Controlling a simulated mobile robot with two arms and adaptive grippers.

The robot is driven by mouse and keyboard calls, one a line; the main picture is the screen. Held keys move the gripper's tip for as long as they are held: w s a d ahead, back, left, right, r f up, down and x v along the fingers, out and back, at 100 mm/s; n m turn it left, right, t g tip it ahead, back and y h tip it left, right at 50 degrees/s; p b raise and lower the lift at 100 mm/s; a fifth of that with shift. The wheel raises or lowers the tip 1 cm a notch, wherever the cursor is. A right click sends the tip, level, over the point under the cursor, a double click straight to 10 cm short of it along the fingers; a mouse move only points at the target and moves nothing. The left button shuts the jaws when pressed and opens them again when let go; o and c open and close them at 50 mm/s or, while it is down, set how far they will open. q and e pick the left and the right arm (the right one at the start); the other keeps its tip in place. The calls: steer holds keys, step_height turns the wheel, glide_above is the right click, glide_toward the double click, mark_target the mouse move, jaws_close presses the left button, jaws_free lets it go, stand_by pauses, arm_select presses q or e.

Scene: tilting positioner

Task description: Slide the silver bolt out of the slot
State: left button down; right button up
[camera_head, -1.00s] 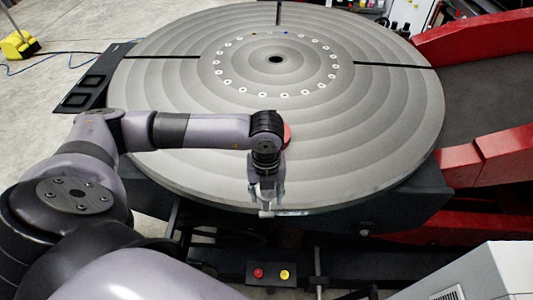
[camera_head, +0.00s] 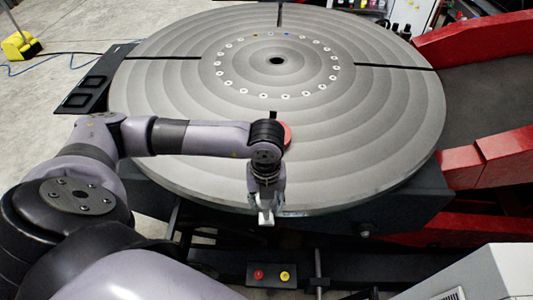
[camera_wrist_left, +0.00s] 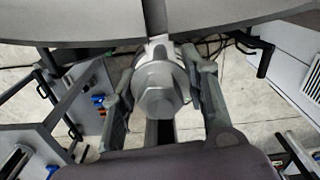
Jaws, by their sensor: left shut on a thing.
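The silver bolt (camera_wrist_left: 158,88) has a large hexagonal head that faces the camera in the left wrist view. In the head view a pale part of the bolt (camera_head: 266,217) shows at the front rim of the round grey table. My left gripper (camera_head: 266,206) is shut on the bolt, with one finger on each side of its head in the left wrist view. The dark slot (camera_wrist_left: 155,16) runs inward from the rim, in line with the bolt. Whether the bolt's far end is still inside the slot cannot be told. My right gripper is not in view.
The grooved round table (camera_head: 380,130) has other radial slots and a ring of holes around its centre. Red frame parts (camera_head: 470,40) stand at the right. A box with a red and a yellow button (camera_head: 272,274) is below the front rim.

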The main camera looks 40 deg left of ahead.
arm_select(q)
steer(key=shift+s+d, duration=0.55)
steer(key=shift+s, duration=0.3)
steer(key=shift+r, duration=0.1)
steer(key=shift+r+p, duration=2)
steer(key=shift+r, duration=1.45)
